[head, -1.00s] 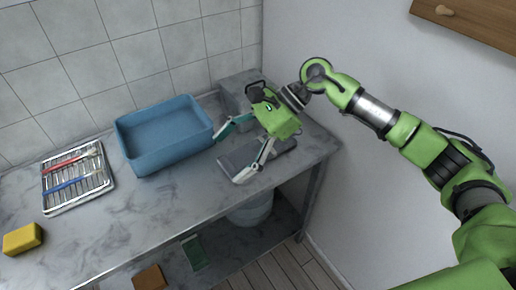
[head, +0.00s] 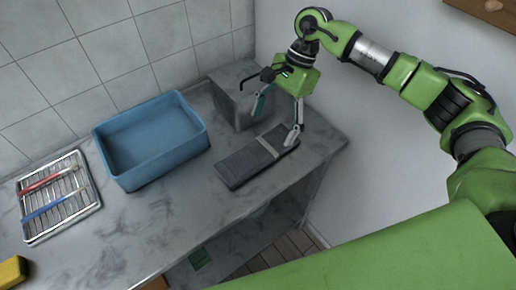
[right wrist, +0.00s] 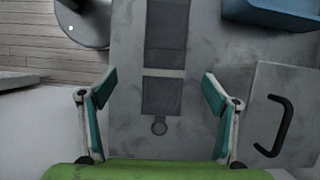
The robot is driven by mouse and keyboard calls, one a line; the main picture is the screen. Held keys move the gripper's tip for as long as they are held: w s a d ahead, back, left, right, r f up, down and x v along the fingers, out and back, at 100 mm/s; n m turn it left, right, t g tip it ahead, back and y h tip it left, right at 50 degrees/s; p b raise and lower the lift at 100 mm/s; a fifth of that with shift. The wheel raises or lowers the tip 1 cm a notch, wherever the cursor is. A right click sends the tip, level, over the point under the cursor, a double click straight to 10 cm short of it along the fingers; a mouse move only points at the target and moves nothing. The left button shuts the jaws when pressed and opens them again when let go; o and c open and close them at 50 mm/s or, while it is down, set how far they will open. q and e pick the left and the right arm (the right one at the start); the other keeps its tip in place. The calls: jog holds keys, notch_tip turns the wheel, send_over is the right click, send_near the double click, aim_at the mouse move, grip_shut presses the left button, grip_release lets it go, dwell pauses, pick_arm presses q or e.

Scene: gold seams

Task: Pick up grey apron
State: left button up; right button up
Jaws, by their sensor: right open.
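The grey apron (head: 245,163) is a flat, dark grey folded bundle with a lighter band across it, lying on the counter right of the blue basin. In the right wrist view the apron (right wrist: 163,95) runs lengthwise between my fingers, with a small round loop at its near end. My right gripper (head: 277,123) is open and empty at the apron's right end; one fingertip appears close to its edge in the head view. In the right wrist view the open fingers (right wrist: 160,84) stand on either side of the apron, apart from it. My left gripper is not in view.
A blue basin (head: 150,170) stands left of the apron. A grey box with a dark handle (right wrist: 262,105) stands by the wall, close to my right gripper. A wire tray (head: 90,205) with brushes and a yellow sponge (head: 12,271) lie further left. The counter's front is clear.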

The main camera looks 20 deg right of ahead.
aim_at(259, 151)
jog(key=x, duration=0.4)
jog(key=shift+w+p, duration=0.1)
jog(key=shift+p, duration=0.2)
jog(key=shift+a+f, duration=0.1)
jog(key=shift+f, duration=0.05)
jog(key=shift+p+x, duration=0.7)
jog(key=shift+x, duration=0.15)
jog(key=shift+w+a+f+p, duration=0.1)
jog(key=shift+a+f+p, duration=0.15)
jog(key=shift+f, duration=0.35)
jog(key=shift+w+a+f+p, duration=0.1)
jog(key=shift+a+f, duration=0.15)
jog(key=shift+f, duration=0.3)
jog(key=shift+a+f, duration=0.1)
jog(key=shift+f, duration=0.4)
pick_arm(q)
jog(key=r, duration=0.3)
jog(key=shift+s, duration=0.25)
pick_arm(e)
jog(key=c, duration=1.4)
